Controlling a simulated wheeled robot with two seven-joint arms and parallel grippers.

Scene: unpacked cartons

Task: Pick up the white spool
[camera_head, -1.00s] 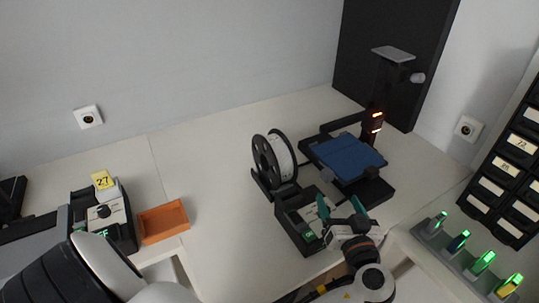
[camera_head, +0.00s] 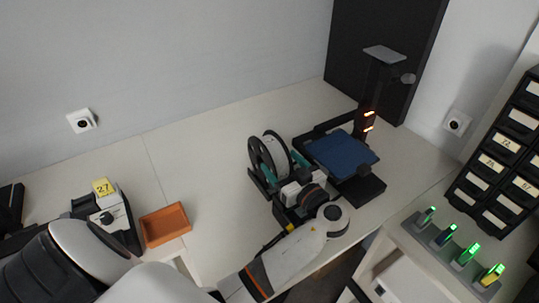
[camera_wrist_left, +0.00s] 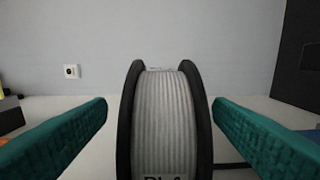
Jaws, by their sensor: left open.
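The white spool (camera_head: 280,148) stands upright on a black holder beside the printer, its white filament wound between black flanges. In the left wrist view the white spool (camera_wrist_left: 168,115) fills the middle, with its flanges to either side. My left gripper (camera_head: 284,168) is open, its teal fingers at the near side of the spool. In the left wrist view the fingers of my left gripper (camera_wrist_left: 160,104) flank the spool, with a gap on each side, the right one smaller. I cannot tell how deep they reach along it. My right gripper is not in view.
A black 3D printer with a blue bed (camera_head: 342,158) stands close right of the spool. My wrist partly hides a black bin in front of it. An orange tray (camera_head: 166,225) lies to the left. The table between tray and spool is clear.

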